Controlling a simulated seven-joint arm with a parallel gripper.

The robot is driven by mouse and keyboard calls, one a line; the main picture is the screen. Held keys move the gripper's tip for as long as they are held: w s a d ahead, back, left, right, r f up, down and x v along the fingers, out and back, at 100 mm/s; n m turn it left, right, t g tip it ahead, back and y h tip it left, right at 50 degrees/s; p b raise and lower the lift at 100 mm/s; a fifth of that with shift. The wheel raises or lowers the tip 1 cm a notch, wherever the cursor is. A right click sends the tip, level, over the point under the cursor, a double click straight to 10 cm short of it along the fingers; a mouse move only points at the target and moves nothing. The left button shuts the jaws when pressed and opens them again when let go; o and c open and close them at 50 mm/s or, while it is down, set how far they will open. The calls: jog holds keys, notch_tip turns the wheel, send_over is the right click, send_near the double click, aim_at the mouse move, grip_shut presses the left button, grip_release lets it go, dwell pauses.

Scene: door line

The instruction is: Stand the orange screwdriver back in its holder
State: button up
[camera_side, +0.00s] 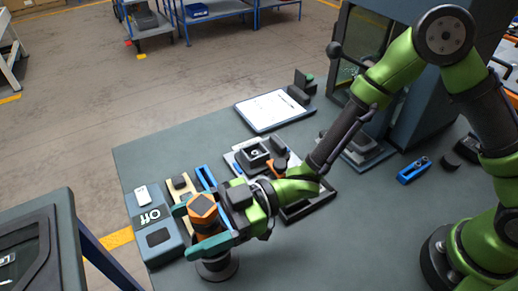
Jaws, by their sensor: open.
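The orange screwdriver (203,208) appears upright, with its thick faceted handle topped by a dark cap. A dark round holder base (217,269) stands on the table directly below it. My gripper (188,230) is open, with its teal fingers on either side of the handle and no clear grip on it. The screwdriver's lower part is hidden by the near finger, so I cannot tell how far it sits in the holder.
A blue-grey box marked "Off" (158,240) lies close to the left of my gripper. Blue (206,178) and black parts lie behind it. A clipboard (274,109) lies farther back. Bare table (330,250) is to the right.

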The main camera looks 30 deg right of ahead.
jog(key=shift+r, duration=0.3)
jog(key=d, duration=1.2)
jog(key=w+d+r+m+t+h, duration=0.3)
jog(key=w+d+m+t+h, duration=0.3)
jog(key=d, duration=0.4)
jog(key=w+d+r+m+t+h, duration=0.2)
jog(key=w+d+m+t+h, duration=0.25)
jog(key=d+h, duration=0.4)
jog(key=s+d+r+m+g+h, duration=0.2)
jog(key=s+d+r+m+h, duration=0.15)
jog(key=d+m, duration=0.4)
jog(key=s+d+r+m+g+y, duration=0.2)
jog(key=s+m, duration=0.1)
jog(key=s, duration=0.9)
jog(key=shift+s+r, duration=0.2)
jog(key=shift+r, duration=0.2)
